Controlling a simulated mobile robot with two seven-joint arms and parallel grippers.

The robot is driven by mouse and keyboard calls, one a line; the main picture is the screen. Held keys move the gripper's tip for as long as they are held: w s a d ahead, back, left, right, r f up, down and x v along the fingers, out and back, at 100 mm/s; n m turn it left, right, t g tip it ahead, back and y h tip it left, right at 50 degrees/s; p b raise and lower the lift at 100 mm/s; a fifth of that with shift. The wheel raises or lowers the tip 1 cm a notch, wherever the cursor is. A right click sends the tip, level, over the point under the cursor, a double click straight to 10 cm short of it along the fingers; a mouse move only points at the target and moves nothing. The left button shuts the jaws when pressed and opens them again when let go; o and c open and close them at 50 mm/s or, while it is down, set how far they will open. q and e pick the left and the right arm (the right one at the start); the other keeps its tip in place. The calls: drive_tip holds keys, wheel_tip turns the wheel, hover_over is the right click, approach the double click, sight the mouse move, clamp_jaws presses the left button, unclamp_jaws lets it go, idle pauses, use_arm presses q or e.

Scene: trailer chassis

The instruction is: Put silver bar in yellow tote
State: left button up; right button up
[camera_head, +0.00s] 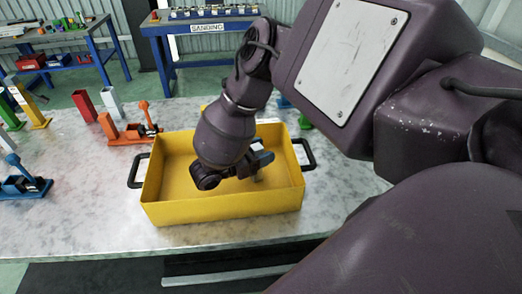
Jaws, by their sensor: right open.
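The yellow tote (222,212) stands on the grey table near its front edge, with a black handle at each end. My right gripper (262,165) is open, low over or inside the right part of the tote. The wrist and arm hide part of the tote's inside and far wall, and I cannot tell whether the fingers touch anything. A pale silver bar (112,101) stands upright on the table at the back left, beside a red bar, apart from the gripper. My left gripper is not in view.
Left of the tote are the red bar (84,104), an orange clamp (132,131), a yellow bar (27,104) and a blue clamp (24,180). A green part (304,123) lies behind the tote. The table's front left is clear. A blue sanding bench (200,26) stands beyond.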

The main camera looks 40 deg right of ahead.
drive_tip(key=shift+r, duration=0.1)
drive_tip(key=shift+r, duration=0.3)
drive_tip(key=shift+w+a+r, duration=0.1)
drive_tip(key=shift+a+r, duration=0.15)
drive_tip(key=shift+a, duration=0.05)
drive_tip(key=a, duration=0.6)
drive_tip(key=shift+w+a, duration=0.4)
drive_tip(key=shift+w, duration=0.05)
